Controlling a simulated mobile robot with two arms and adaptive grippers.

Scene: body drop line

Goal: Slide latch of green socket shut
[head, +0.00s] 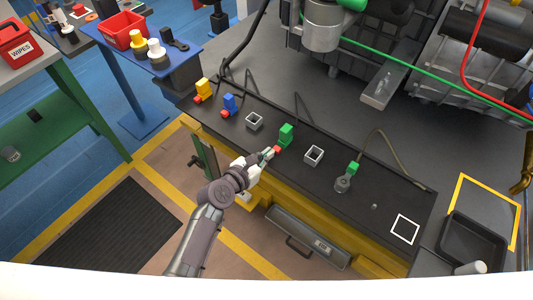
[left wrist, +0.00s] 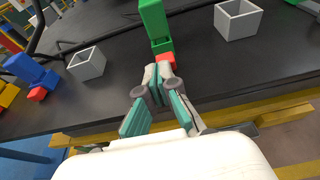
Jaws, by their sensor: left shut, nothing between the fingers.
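The green socket (head: 286,133) stands on the dark bench strip, with a red latch (head: 277,149) at its front foot. In the left wrist view the green socket (left wrist: 155,22) rises above the red latch (left wrist: 165,58), which is partly hidden by my fingers. My left gripper (head: 268,153) is shut and empty, with its fingertips right at the red latch. In the left wrist view the fingertips (left wrist: 160,76) appear to meet the latch's near side; I cannot tell whether they touch. My right gripper is not in view.
A blue socket (head: 229,103) and a yellow socket (head: 203,88) with red latches stand to the left. Grey open boxes (head: 254,121) (head: 314,155) flank the green socket. A green plug (head: 353,168) sits farther right. A black tray (head: 473,243) lies at the right end.

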